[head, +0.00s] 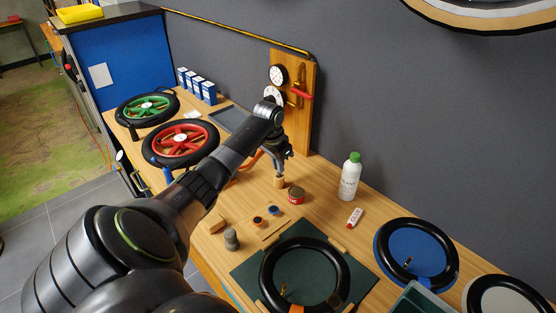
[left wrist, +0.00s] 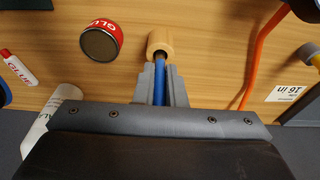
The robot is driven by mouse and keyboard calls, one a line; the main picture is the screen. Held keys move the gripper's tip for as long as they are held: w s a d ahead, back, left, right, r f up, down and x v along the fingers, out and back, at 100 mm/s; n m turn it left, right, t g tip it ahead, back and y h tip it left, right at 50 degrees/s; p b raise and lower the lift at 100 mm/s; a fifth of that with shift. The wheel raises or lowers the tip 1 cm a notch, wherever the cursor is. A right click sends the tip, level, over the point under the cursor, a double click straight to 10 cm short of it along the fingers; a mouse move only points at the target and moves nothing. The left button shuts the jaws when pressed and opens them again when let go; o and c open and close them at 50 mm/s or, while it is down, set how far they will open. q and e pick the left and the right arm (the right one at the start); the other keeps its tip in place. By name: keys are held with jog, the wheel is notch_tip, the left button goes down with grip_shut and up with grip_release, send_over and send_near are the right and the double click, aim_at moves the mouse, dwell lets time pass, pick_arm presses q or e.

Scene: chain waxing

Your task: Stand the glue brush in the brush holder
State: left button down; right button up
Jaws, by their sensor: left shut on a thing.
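The glue brush shows in the left wrist view as a blue handle (left wrist: 159,85) between my left gripper's fingers. My left gripper (head: 280,170) is shut on it and points down above the bench. The wooden brush holder (head: 279,183) is a small round block directly below the fingertips; it also shows in the left wrist view (left wrist: 160,40). The brush's lower end meets the holder's opening in the left wrist view, but I cannot tell how deep it sits. The brush's bristles are hidden. My right gripper is not in view.
A red glue tin (head: 296,195) stands close beside the holder. A white bottle with a green cap (head: 350,177) and a glue tube (head: 355,217) are to the right. A wooden gauge board (head: 300,110) rises behind. A wheel (head: 303,277) lies on a green mat in front.

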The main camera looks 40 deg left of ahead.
pick_arm(q)
jog(key=shift+f, duration=0.25)
jog(key=c, duration=1.4)
grip_release()
jog(key=s+r+b, duration=0.2)
jog(key=s+r, duration=0.1)
jog(key=r, duration=1.4)
jog(key=shift+a, duration=0.15)
jog(key=shift+r, duration=0.1)
